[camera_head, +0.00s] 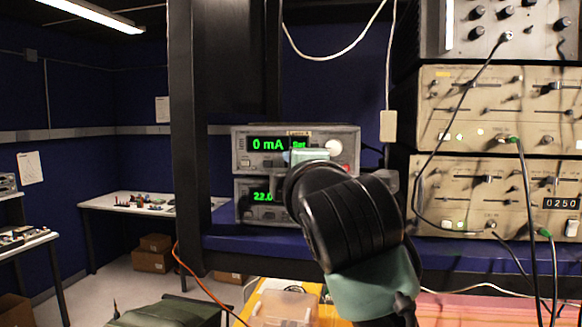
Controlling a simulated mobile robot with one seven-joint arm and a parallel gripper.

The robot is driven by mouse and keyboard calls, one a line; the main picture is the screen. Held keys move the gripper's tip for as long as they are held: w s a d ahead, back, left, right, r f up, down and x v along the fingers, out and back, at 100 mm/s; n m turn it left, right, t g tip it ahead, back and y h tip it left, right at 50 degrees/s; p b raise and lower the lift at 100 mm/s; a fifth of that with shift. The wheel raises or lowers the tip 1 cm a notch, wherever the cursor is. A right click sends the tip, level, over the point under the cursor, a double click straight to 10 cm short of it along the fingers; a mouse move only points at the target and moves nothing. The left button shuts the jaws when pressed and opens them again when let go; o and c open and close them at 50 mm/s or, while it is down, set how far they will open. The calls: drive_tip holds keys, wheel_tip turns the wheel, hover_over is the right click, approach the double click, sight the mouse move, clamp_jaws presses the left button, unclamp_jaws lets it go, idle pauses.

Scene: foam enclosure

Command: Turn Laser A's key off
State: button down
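Two stacked grey instrument boxes stand on the blue shelf. The upper box (241,150) shows a green "0 mA" display (268,144), a "Set" display and a white round knob (334,147). The lower box (242,206) shows a green number beginning "22.0", partly hidden. My black and pale green arm reaches up to the front of the boxes. It covers the lower right of both fronts. My gripper's fingers are hidden behind the wrist. I cannot see the key or any contact.
A black upright post (190,150) stands left of the boxes. Beige instruments (480,105) with hanging cables fill the right. A clear plastic box (282,308) sits on a yellow surface below the shelf. A white table (110,203) stands at the back left.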

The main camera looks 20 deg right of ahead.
idle(0.4)
drive_tip(key=c, duration=0.7)
unclamp_jaws()
drive_tip(key=shift+b+v, duration=3.45)
drive_tip(key=shift+v, duration=3.1)
drive_tip(key=shift+r, duration=0.15)
